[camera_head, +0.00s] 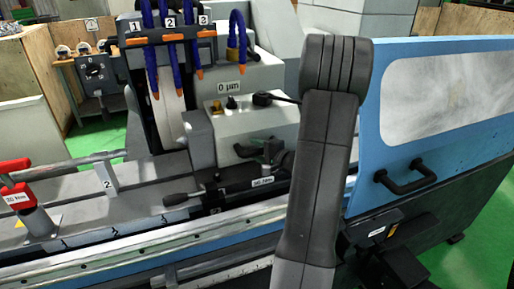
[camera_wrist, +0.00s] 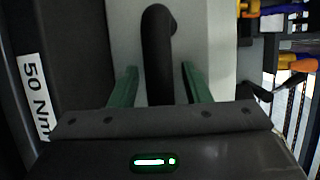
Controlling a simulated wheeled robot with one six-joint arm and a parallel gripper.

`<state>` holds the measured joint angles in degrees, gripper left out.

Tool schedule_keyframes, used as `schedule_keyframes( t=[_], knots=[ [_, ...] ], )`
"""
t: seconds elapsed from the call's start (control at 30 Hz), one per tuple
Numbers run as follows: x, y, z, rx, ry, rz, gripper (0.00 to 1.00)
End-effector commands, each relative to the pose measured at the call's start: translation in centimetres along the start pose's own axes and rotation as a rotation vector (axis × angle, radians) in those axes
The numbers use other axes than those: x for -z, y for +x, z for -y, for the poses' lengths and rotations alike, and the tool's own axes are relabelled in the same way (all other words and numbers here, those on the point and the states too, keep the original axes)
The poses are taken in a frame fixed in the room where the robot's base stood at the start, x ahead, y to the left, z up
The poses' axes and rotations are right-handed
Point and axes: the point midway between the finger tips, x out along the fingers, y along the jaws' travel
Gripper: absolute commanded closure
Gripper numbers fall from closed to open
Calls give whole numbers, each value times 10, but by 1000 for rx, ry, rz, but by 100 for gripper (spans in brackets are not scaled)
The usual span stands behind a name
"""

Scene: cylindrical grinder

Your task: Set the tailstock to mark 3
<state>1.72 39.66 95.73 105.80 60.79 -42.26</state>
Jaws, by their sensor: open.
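The grey tailstock (camera_head: 245,128), labelled "0 µm", sits on the machine bed in the head view. Black levers stand on its front, one (camera_head: 264,150) above a label that looks like "50 Nm" (camera_head: 262,182) and one lower left (camera_head: 185,198). Small number marks run along the bed's front rail (camera_head: 122,234); mark 3 is not clearly readable. In the wrist view my gripper (camera_wrist: 160,84) is open, its green fingers on either side of a black handle (camera_wrist: 158,45), with no clear contact. A "50 Nm" label (camera_wrist: 34,96) is to the left. The head view does not clearly show my gripper.
A grey block marked 2 (camera_head: 106,182) and a red-handled tool (camera_head: 17,190) stand on the bed at left. Blue hoses (camera_head: 172,50) with orange nozzles hang above. A blue guard door (camera_head: 440,110) with a black handle fills the right.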

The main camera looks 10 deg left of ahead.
Motion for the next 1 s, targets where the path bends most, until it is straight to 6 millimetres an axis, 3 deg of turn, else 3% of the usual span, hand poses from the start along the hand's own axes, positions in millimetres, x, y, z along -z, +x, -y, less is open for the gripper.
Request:
schedule_keyframes(
  t=[0.3,0.53,0.77,1.0],
  knots=[
    [0,3,0,0,0,1,57],
    [0,3,0,0,0,1,100],
    [-3,5,-2,0,-1,2,100],
    [-34,19,-5,1,-3,8,100]
  ],
)
